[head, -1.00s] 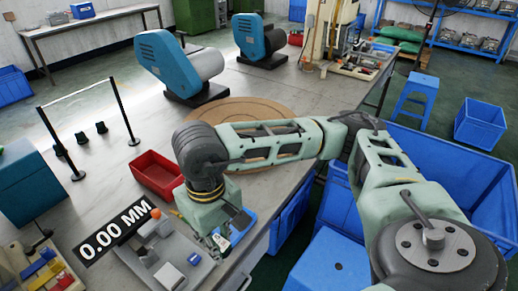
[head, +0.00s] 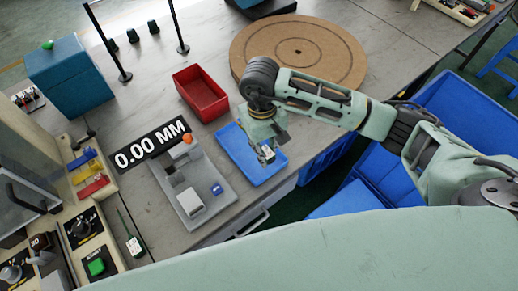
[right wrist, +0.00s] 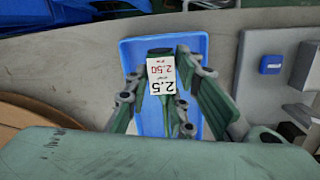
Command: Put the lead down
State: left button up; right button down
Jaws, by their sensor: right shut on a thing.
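My right gripper (head: 266,155) points down over the blue tray (head: 240,152) on the table. In the right wrist view the gripper (right wrist: 166,100) is shut on the lead, whose white label (right wrist: 161,76) reads 2.5 and 2.50. Most of the lead is hidden by the fingers and label. The same tray (right wrist: 135,50) lies beneath the fingers in that view. I cannot tell whether the lead touches the tray floor. My left gripper is not in view.
A grey gauge fixture (head: 200,200) with a 0.00 MM display (head: 152,144) stands left of the tray. A red bin (head: 201,93) and a round wooden board (head: 340,42) lie behind. A green tagged item (head: 131,238) lies near the control panel (head: 88,232).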

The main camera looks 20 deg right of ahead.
jog(key=shift+w+a+f, duration=0.3)
jog(key=shift+w, duration=0.3)
jog(key=shift+w+a+f, duration=0.25)
jog(key=shift+w+f, duration=0.1)
jog(key=shift+w, duration=0.05)
notch_tip(320, 180, down, 4)
jog(key=shift+r+p, duration=0.1)
jog(key=shift+p, duration=0.7)
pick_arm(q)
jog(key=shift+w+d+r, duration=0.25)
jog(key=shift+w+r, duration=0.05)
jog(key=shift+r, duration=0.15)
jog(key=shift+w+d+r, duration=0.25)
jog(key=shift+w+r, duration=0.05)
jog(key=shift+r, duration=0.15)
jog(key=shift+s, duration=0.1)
pick_arm(e)
jog(key=shift+d+f+b, duration=0.1)
jog(key=shift+f+b, duration=0.3)
jog(key=shift+b, duration=0.05)
jog(key=c, duration=1.8)
grip_release()
jog(key=shift+c, duration=0.2)
jog(key=o, duration=0.3)
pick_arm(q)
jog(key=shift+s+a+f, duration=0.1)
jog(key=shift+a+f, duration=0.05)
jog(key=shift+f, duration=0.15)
